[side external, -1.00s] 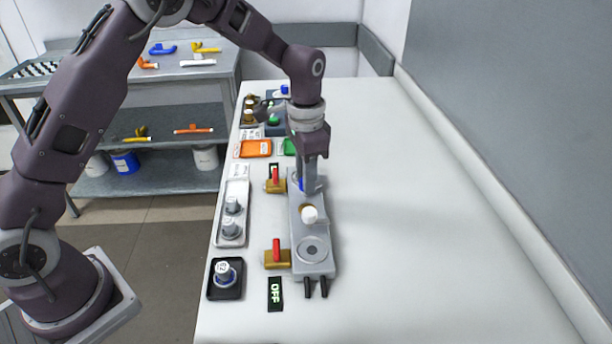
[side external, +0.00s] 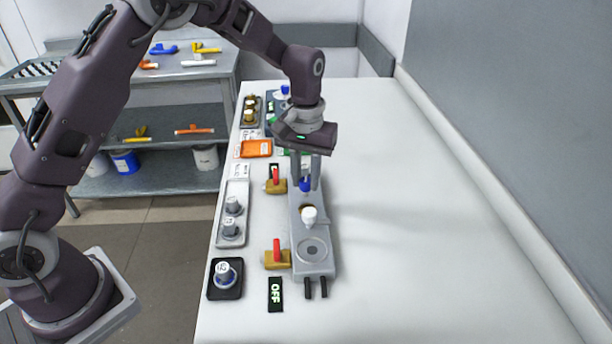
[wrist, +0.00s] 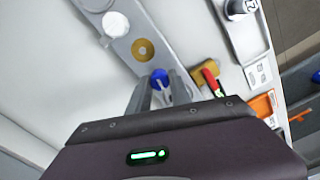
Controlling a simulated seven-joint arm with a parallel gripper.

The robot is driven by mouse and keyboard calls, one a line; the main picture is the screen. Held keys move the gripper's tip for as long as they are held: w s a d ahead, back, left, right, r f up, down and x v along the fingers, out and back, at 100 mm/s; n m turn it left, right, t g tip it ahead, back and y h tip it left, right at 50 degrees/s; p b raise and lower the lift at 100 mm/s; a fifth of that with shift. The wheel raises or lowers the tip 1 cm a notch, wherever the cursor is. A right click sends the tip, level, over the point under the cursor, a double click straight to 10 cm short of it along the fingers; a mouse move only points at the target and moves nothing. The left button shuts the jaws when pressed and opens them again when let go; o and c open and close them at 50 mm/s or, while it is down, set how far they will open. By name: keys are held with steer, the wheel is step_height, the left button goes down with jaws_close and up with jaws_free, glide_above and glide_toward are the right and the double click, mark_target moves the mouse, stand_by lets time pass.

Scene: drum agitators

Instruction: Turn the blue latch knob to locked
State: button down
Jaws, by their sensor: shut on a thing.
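The blue latch knob (side external: 305,185) stands at the far end of a long grey plate (side external: 320,267). My gripper (side external: 306,182) points down over it, with one finger on each side, shut on the knob. In the wrist view the blue knob (wrist: 159,77) shows between my fingertips (wrist: 160,88), with a pale mark on it. The fingers hide part of the knob, and I cannot tell whether it stands at locked.
A white knob (side external: 309,215) stands nearer on the same plate. Brass valves with red handles (side external: 277,250) sit along its left side. A white tray (side external: 233,205) and a black tray (side external: 226,291) lie further left. The table to the right is clear.

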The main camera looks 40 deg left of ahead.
mark_target(306, 180)
steer(key=shift+r+n, duration=0.1)
steer(key=shift+n, duration=0.5)
steer(key=shift+w+n, duration=0.1)
steer(key=shift+n, duration=0.2)
steer(key=c, duration=1.2)
jaws_free()
step_height(306, 180, up, 7)
steer(key=shift+f, duration=0.1)
